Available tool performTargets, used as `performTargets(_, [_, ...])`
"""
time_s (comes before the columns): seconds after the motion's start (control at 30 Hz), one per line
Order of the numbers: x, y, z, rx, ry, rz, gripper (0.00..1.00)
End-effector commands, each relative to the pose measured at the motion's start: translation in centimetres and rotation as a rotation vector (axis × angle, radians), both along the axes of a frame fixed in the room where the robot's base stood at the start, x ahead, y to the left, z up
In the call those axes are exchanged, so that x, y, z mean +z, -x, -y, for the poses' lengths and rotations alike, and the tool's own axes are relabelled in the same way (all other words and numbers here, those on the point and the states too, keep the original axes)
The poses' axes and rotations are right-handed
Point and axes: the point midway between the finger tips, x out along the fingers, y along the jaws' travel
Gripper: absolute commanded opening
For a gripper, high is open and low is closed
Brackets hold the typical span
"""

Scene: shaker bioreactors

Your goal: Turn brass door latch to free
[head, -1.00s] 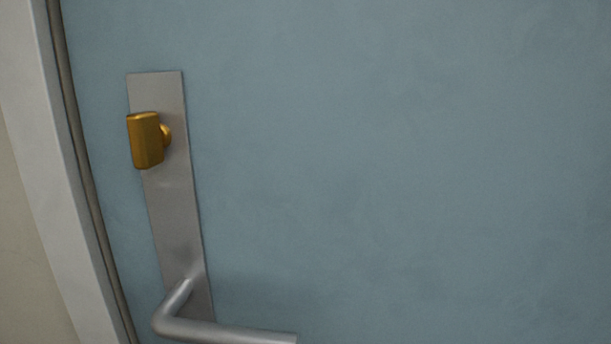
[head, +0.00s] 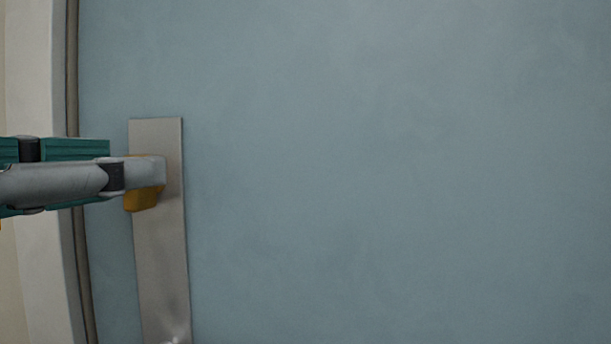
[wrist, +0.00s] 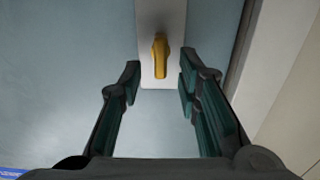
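The brass latch (head: 141,200) sits on a grey metal plate (head: 158,260) on the blue door. In the head view my gripper (head: 150,171) reaches in from the left and covers the upper part of the latch. In the wrist view the latch (wrist: 160,57) stands lengthwise up the picture, between and a little beyond the fingertips. My gripper (wrist: 160,80) is open there, with one finger on each side of the latch and visible gaps on both sides. I see no contact.
The blue door (head: 400,170) is flat and clear to the right of the plate. A pale door frame (head: 35,80) runs along the left side, close to my gripper. It also shows at the right in the wrist view (wrist: 272,60).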

Motion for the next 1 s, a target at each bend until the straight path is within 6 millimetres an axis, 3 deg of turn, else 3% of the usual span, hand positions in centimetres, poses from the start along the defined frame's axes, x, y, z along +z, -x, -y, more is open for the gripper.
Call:
performTargets(0.2, [0.0, -1.7, 0.1, 0.0, 0.0, 0.0, 0.31])
performTargets(0.5, [0.0, -1.9, 0.1, 0.001, 0.0, 0.001, 0.31])
performTargets(0.67, [0.0, -1.9, 0.1, 0.001, 0.0, 0.001, 0.0])
performTargets(1.0, [0.0, -1.9, 0.1, 0.001, 0.014, 0.0, 0.0])
